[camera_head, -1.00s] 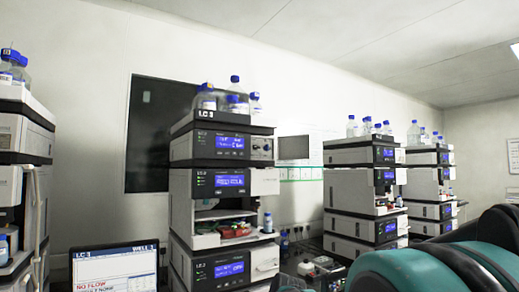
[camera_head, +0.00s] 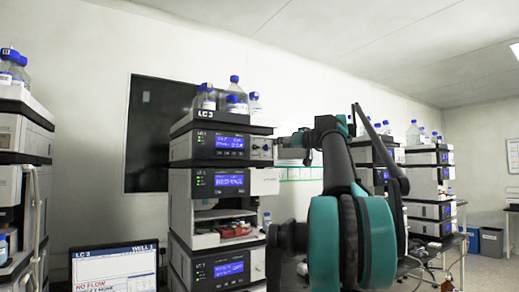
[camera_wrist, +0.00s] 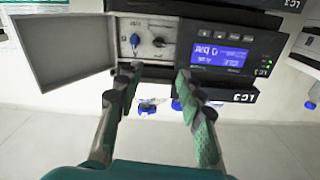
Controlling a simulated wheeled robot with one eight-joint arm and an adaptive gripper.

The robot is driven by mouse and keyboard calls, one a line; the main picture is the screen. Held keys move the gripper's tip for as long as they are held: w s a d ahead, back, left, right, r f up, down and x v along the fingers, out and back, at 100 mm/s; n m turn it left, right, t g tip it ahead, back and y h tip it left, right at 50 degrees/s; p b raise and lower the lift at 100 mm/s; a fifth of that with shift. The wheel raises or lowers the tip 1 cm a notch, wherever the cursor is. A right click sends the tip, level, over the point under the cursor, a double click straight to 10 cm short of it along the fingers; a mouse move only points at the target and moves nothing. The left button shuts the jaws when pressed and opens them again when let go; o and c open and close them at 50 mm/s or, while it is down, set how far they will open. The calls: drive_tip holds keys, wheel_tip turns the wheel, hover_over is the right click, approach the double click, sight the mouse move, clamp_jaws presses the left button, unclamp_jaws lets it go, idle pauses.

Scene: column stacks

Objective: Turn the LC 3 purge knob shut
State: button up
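The LC 3 stack (camera_head: 222,147) stands left of centre in the head view. The wrist view shows it upside down, with its top module's front panel (camera_wrist: 180,62) in a recess beside the lit display (camera_wrist: 219,53). Two small knobs sit there: a dark knob (camera_wrist: 158,42) and a narrower knob (camera_wrist: 135,41). I cannot read which is the purge knob or its setting. My gripper (camera_wrist: 158,77) is open and empty, its fingers apart in front of the knobs and not seen touching them. In the head view my gripper (camera_head: 292,142) is right of the top module.
An open grey door panel (camera_wrist: 62,45) stands beside the knobs in the wrist view. Blue-capped bottles (camera_head: 235,92) stand on top of the stack. A monitor (camera_head: 116,265) is at the lower left. More instrument stacks (camera_head: 427,180) stand to the right.

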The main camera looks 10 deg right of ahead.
sight(257, 147)
drive_tip(key=x, duration=1.7)
drive_tip(key=shift+w, duration=0.15)
clamp_jaws()
